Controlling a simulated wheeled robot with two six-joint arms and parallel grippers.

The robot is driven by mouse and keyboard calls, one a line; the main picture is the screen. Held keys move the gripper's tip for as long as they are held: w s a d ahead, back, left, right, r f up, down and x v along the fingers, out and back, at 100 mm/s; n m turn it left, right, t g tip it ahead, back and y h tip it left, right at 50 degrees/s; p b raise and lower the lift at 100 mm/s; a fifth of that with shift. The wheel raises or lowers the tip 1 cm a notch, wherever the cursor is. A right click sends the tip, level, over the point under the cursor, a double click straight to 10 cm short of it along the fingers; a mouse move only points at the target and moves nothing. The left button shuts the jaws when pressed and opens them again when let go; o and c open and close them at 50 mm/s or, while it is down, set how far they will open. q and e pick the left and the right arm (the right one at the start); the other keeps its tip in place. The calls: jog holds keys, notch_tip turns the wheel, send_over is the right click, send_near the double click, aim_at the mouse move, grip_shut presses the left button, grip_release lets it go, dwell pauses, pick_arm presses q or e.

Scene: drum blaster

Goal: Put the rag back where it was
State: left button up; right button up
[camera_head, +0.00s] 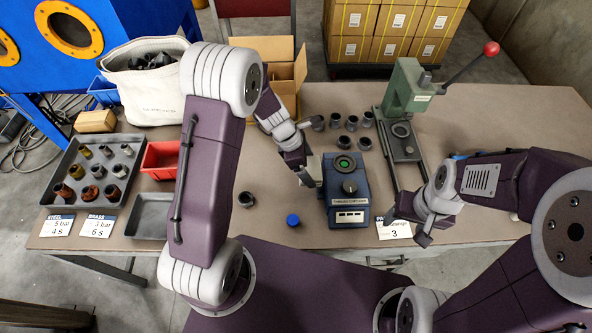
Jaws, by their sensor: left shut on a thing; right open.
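I cannot make out a rag for certain in the head view. Small bits of blue (459,156) show behind my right arm, too covered to name. My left gripper (311,181) is low over the table, at the left side of a blue-grey device (348,205) with a green button and a black knob. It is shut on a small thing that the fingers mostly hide. My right gripper (408,222) is open and empty, right of the device, above a white card (395,231) marked 3.
A green lever press (405,88) stands at the back right. Several dark cups (351,123) stand behind the device. A blue cap (293,220) and a dark ring (246,199) lie in front. A parts tray (76,146), red bin (160,156), grey tray (149,222) and white bag (140,95) are left.

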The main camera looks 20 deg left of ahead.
pick_arm(q)
jog(key=w+a+f, duration=0.2)
jog(key=a, duration=0.1)
jog(key=w+a+f, duration=0.1)
jog(key=a, duration=0.1)
jog(key=shift+w+a+f, duration=0.15)
jog(key=shift+a+f, duration=0.05)
jog(key=shift+f, duration=0.1)
notch_tip(320, 180, down, 4)
jog(key=shift+d+r+b, duration=0.1)
jog(key=shift+b, duration=0.2)
jog(key=shift+f, duration=0.2)
jog(key=o, duration=0.9)
